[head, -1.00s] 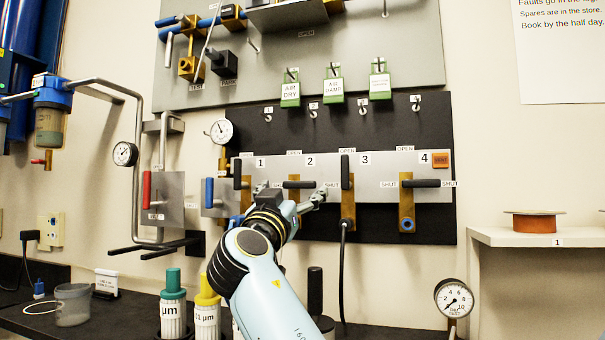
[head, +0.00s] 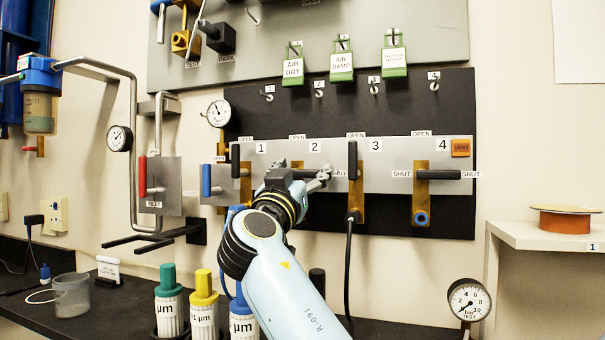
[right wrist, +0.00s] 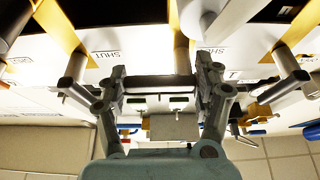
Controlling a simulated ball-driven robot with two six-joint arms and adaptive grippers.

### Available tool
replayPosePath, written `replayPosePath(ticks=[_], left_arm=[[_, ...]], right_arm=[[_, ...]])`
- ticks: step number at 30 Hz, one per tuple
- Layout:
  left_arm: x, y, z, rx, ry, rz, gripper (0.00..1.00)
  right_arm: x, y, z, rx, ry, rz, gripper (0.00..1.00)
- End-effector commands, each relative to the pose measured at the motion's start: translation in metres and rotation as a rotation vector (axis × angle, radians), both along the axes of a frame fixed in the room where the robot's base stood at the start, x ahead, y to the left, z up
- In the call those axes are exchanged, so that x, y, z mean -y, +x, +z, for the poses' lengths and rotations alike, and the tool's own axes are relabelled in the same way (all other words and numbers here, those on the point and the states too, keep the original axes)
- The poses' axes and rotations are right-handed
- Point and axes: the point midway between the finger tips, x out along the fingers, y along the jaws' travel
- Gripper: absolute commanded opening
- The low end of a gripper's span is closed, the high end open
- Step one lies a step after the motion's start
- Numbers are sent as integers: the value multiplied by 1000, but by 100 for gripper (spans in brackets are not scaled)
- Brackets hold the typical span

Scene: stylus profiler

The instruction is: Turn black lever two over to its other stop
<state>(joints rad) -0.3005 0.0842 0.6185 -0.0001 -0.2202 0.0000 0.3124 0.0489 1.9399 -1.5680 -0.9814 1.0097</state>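Black lever two (head: 306,174) lies level on the grey valve strip under the number 2, pointing right toward a SHUT label. Its brass body (head: 297,166) is mostly hidden by my gripper. My right gripper (head: 302,173) is in front of it, fingers spread to the left and right of the lever's middle. In the right wrist view my right gripper (right wrist: 160,80) is open, with a dark bar crossing between its fingers. I cannot tell whether the fingers touch the lever. My left gripper is not in view.
Upright black levers one (head: 235,160) and three (head: 352,160) flank it closely. Level lever four (head: 437,174) is farther right. A black hose (head: 348,270) hangs below valve three. Capped filter bottles (head: 203,310) and a gauge (head: 468,300) stand below on the bench.

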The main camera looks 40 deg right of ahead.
Motion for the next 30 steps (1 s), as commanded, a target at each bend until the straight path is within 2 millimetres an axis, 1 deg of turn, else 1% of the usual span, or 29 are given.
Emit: replayPosePath(ticks=[1,5,11,17,23,30], left_arm=[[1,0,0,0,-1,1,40],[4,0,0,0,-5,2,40],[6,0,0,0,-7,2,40],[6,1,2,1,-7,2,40],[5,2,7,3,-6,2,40],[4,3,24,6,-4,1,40]], right_arm=[[0,0,0,1,0,0,50],[0,0,0,1,0,0,34],[0,0,1,-5,-4,1,34],[0,0,2,-51,-29,2,34],[0,0,7,-162,-86,2,34],[-1,2,14,-357,-188,2,34]])
